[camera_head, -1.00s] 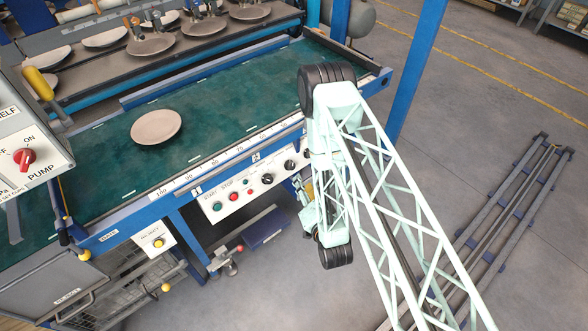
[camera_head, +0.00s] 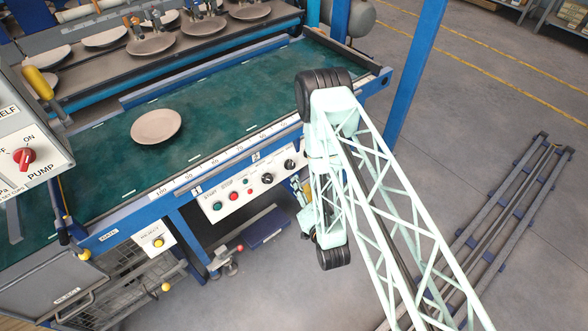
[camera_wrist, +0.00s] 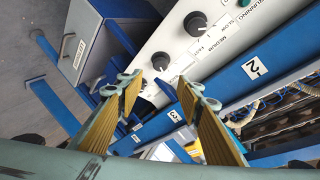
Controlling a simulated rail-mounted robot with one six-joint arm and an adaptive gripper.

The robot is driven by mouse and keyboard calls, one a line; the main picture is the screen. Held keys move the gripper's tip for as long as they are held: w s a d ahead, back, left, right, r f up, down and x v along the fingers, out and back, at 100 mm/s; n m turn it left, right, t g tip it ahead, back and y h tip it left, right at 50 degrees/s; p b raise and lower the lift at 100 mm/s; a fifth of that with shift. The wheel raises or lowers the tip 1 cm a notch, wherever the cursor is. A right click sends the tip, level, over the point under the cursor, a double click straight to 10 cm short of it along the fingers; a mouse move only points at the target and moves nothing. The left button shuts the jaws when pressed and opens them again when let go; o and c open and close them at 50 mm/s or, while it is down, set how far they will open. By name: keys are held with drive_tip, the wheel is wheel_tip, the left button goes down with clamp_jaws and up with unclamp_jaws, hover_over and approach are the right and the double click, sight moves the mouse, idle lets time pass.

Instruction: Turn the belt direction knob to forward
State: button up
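The white control panel (camera_head: 236,196) is on the front of the belt machine. In the head view it has a green button, a red button and black knobs. One knob (camera_head: 267,178) is left of another knob (camera_head: 289,164). In the wrist view, the knob marked slow, medium and fast (camera_wrist: 195,23) is at the upper right. Another black knob (camera_wrist: 160,61) is below and left of it; I cannot read its label. My gripper (camera_wrist: 162,84) is open and empty, its fingertips on either side below this second knob, apart from it. In the head view my arm hides most of the gripper.
A plate (camera_head: 156,126) lies on the green belt (camera_head: 215,95). The machine's blue front rail (camera_head: 180,195) runs above the panel. A blue post (camera_head: 415,75) stands right of the belt. A pump switch box (camera_head: 30,160) is at the left.

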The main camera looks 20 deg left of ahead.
sight(293, 165)
drive_tip(key=b+x, duration=0.1)
drive_tip(key=x, duration=1.1)
drive_tip(key=shift+w+a, duration=0.1)
drive_tip(key=shift+w, duration=0.05)
drive_tip(key=shift+c, duration=0.5)
drive_tip(key=c, duration=0.7)
